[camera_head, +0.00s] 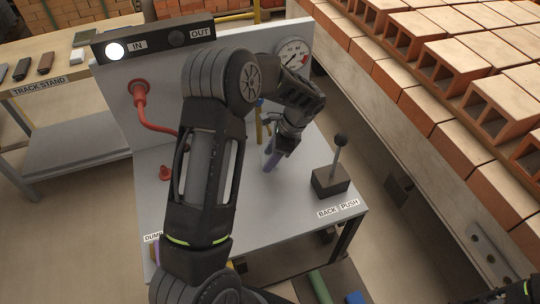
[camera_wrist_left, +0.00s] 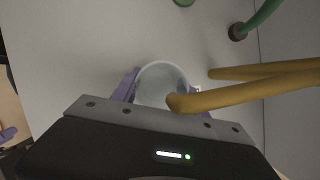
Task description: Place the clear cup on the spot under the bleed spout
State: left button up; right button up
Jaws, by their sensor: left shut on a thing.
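The clear cup (camera_wrist_left: 160,80) is between the purple fingers of my left gripper (camera_wrist_left: 150,88) in the left wrist view, with its round open rim facing the camera. My left gripper (camera_head: 273,158) is shut on it, low over the bench top in the head view, where my arm hides most of the cup. A yellow pipe (camera_wrist_left: 225,97), which looks like the bleed spout, has its rounded end across the cup's lower right rim in the left wrist view. I cannot tell whether they touch. The spot under it cannot be made out. My right gripper is not in view.
The bench (camera_head: 300,205) has a lever box (camera_head: 330,180) at the right, a gauge (camera_head: 293,56) on its back panel and a red hose (camera_head: 152,125) at the left. A green pipe (camera_wrist_left: 258,20) stands beyond the cup. Stacked bricks (camera_head: 460,70) line the right.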

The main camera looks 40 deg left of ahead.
pick_arm(q)
jog(key=o, duration=1.4)
jog(key=shift+f, duration=0.1)
jog(key=shift+c, duration=0.2)
jog(key=shift+r, duration=0.2)
jog(key=shift+w+d+r, duration=0.1)
jog(key=shift+r, duration=0.1)
jog(key=b+v, duration=0.1)
jog(key=v, duration=1)
jog(key=shift+d+r, duration=0.15)
jog(key=shift+r, duration=0.05)
